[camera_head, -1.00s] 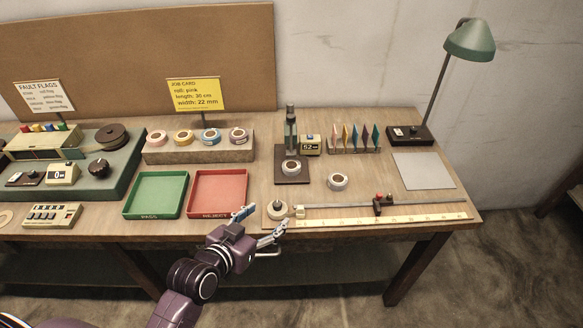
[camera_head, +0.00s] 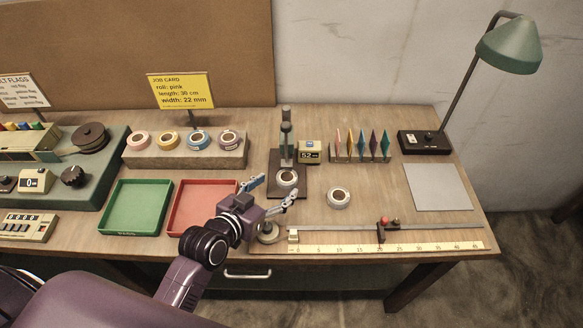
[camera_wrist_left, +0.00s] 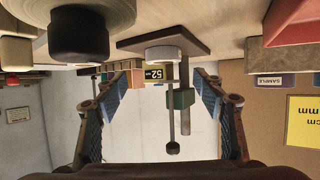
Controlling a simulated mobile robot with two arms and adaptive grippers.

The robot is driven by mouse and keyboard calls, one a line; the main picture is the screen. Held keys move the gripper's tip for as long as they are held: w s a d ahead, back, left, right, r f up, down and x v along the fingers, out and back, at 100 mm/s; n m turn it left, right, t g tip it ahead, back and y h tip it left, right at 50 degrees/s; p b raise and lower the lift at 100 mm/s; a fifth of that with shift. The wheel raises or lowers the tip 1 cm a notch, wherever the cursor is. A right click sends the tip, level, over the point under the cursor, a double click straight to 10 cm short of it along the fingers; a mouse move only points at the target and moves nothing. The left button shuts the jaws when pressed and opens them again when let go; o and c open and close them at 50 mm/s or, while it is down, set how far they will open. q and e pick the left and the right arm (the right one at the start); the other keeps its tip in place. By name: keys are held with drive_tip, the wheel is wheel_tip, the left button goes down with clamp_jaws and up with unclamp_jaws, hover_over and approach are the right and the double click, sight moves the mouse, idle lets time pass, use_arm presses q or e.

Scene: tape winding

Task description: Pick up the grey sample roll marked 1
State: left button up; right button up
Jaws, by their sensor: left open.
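Two whitish-grey rolls show in the head view. One roll (camera_head: 287,179) sits on the dark base of the post gauge, and one loose roll (camera_head: 338,197) lies on the table to its right. I cannot read a mark 1 on either. My left gripper (camera_head: 272,190) is open and empty, its fingers pointing toward the gauge just short of the roll there. The left wrist view is upside down; there a white roll (camera_wrist_left: 160,53) on the gauge base shows beyond and between the open fingers (camera_wrist_left: 160,85). My right gripper is out of view.
The job card (camera_head: 181,91) stands behind a rack of coloured rolls (camera_head: 185,156). A red tray (camera_head: 179,230) and green tray (camera_head: 110,229) lie left of my gripper. A ruler (camera_head: 345,250) runs along the front edge. Upright coloured flags (camera_head: 362,145) stand behind the loose roll.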

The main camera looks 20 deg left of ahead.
sight(290, 174)
use_arm(q)
drive_tip(key=shift+w+d, duration=0.1)
drive_tip(key=shift+w, duration=0.2)
drive_tip(key=shift+w+d, duration=0.1)
drive_tip(key=shift+w+f+p, duration=0.35)
drive_tip(key=shift+w+f, duration=0.3)
drive_tip(key=shift+w, duration=0.2)
drive_tip(key=x, duration=0.3)
drive_tip(key=shift+f, duration=0.2)
drive_tip(key=shift+w+f, duration=0.1)
drive_tip(key=shift+w, duration=0.2)
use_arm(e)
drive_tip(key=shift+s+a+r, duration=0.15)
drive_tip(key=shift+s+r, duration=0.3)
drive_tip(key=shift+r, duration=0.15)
use_arm(q)
drive_tip(key=c, duration=1)
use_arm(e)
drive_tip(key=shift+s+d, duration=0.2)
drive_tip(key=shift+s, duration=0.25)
